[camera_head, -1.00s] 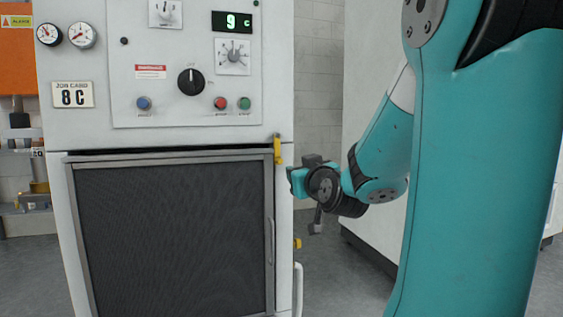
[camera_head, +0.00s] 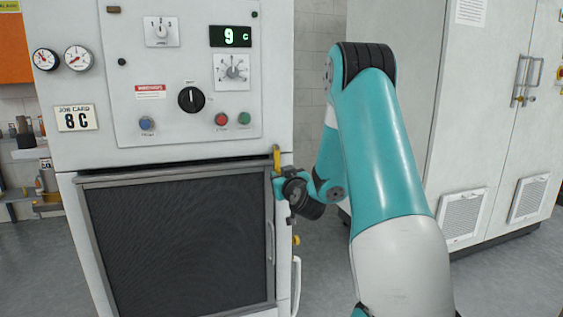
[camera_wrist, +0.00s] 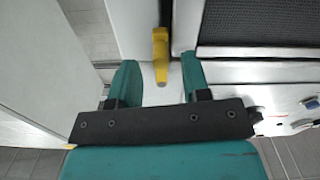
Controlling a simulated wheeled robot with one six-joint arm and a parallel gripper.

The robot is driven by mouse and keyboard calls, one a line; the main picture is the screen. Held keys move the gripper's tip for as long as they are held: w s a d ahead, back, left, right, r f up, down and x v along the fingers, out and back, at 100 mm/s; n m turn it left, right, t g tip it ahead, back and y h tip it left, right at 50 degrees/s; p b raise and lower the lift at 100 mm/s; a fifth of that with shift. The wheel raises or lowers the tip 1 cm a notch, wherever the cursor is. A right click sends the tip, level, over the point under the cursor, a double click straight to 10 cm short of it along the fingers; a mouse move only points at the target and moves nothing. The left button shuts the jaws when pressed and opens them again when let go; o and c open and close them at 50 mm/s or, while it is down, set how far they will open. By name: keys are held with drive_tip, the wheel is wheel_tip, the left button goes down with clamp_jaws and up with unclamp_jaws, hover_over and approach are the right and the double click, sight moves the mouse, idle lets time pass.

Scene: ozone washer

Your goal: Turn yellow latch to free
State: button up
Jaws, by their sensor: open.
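The yellow latch (camera_head: 277,160) is on the upper right corner of the washer's front, beside the door's top right corner. In the head view it stands roughly upright. In the wrist view the latch (camera_wrist: 160,56) lies between the two teal fingers of my gripper (camera_wrist: 157,84), with a gap on both sides. My gripper (camera_head: 279,188) is open, close to the latch's lower end. In the head view the fingers are small and partly hidden by the wrist. The dark mesh door (camera_head: 180,245) sits in its frame, with a dark gap along its top edge.
The washer's panel (camera_head: 190,75) with dials, buttons and a display reading 9 is above the door. A vertical door handle (camera_head: 270,243) is below the latch. A second yellow piece (camera_head: 296,240) is on the right side lower down. A grey cabinet (camera_head: 480,130) stands to the right.

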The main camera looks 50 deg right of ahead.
drive_tip(key=shift+p+x, duration=0.3)
drive_tip(key=shift+x, duration=0.7)
clamp_jaws()
drive_tip(key=shift+b, duration=0.3)
drive_tip(key=shift+d+f+b, duration=0.1)
drive_tip(key=shift+f+b, duration=0.05)
drive_tip(key=shift+b, duration=0.15)
